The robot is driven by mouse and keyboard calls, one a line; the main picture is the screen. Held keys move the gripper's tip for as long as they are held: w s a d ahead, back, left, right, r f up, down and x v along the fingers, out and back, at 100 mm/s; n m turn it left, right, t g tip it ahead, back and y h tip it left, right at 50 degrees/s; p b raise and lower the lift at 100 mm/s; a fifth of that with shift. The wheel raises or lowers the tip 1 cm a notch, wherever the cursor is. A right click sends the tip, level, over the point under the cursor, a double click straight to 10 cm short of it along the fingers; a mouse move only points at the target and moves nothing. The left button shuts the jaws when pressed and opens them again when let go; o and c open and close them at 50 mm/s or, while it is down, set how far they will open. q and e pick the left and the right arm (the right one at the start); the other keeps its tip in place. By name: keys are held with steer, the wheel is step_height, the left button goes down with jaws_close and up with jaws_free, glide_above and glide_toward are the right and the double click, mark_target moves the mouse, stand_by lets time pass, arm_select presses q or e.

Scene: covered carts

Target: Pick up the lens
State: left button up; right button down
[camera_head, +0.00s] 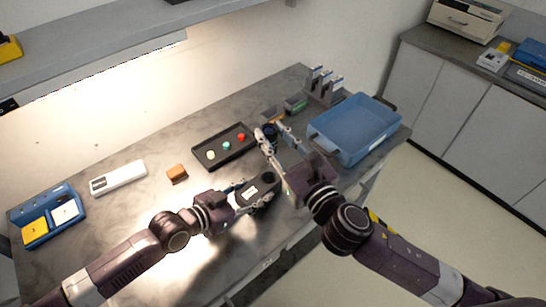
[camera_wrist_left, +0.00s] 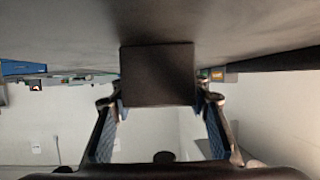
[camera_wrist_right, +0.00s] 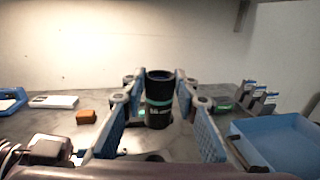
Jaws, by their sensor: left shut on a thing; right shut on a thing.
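The lens (camera_wrist_right: 159,98) is a black cylinder with a teal band, upright between the fingers of my right gripper (camera_wrist_right: 155,105) in the right wrist view. In the head view the lens (camera_head: 270,131) is partly hidden by that gripper (camera_head: 272,137), which is shut on it beside the black tray. My left gripper (camera_head: 242,196) is shut on a dark camera body (camera_head: 260,187) with a pale label, near the table's front edge. The left wrist view shows this body (camera_wrist_left: 158,75) as a plain dark block between the fingers.
A black tray (camera_head: 209,166) holds white, teal and red round pieces. A blue bin (camera_head: 345,150) stands at the right, by a grey rack (camera_head: 320,88). An orange-brown block (camera_head: 177,173), a white box (camera_head: 118,178) and a blue organizer (camera_head: 74,192) lie to the left.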

step_height(320, 180, up, 14)
steer(key=shift+f, duration=0.1)
arm_select(q)
steer(key=o, duration=1.2)
steer(key=shift+o, duration=0.2)
steer(key=shift+a, duration=0.1)
